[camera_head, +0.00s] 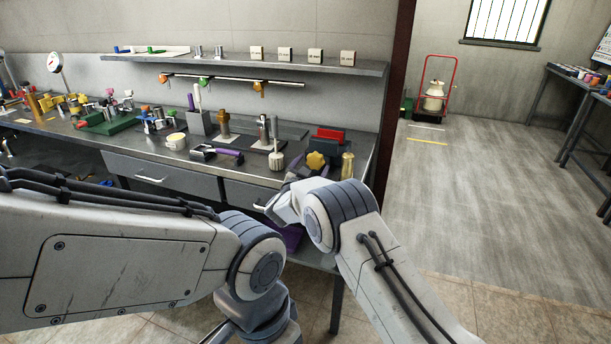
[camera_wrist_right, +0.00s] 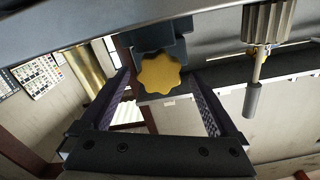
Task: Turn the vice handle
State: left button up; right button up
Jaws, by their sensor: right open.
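The vice handle is a yellow star-shaped knob (camera_head: 316,160) at the right end of the workbench, in front of a dark vice body with a red part (camera_head: 328,135). In the right wrist view the knob (camera_wrist_right: 160,75) shows between my right gripper's two fingers (camera_wrist_right: 167,105), which are spread apart. I see a gap on both sides of the knob, and I cannot tell how far the fingers are from it in depth. In the head view my right arm partly hides its own gripper.
A ribbed light-grey tool (camera_head: 277,160) stands left of the knob, and a brass cylinder (camera_head: 347,166) stands to its right. A purple-handled tool (camera_head: 217,153) lies further left on the bench. A shelf (camera_head: 250,60) hangs above. The floor (camera_head: 480,190) to the right is clear.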

jog(key=v, duration=0.8)
jog(key=shift+s+b, duration=0.25)
jog(key=shift+b, duration=0.05)
jog(key=shift+r, duration=0.1)
jog(key=s+d+n+g+y, duration=0.5)
jog(key=s+d+g+y, duration=0.15)
jog(key=d, duration=0.35)
jog(key=s+d+f+n+g, duration=0.1)
jog(key=s+d+f+g, duration=0.2)
jog(key=s, duration=0.6)
jog(key=s+d+f+g, duration=0.15)
jog(key=s+d, duration=0.35)
jog(key=s, duration=0.5)
jog(key=s+d+f+n+g, duration=0.1)
jog(key=s+d+g, duration=0.25)
jog(key=s, duration=0.55)
jog(key=s+a+r+n+g+p, duration=0.2)
jog(key=s+a+r+n+p, duration=0.5)
jog(key=s+a+r, duration=0.6)
notch_tip(320, 180, up, 2)
jog(key=shift+s+r+n+g+p, duration=0.3)
jog(key=shift+s+g+p, duration=0.1)
jog(key=shift+p, duration=0.85)
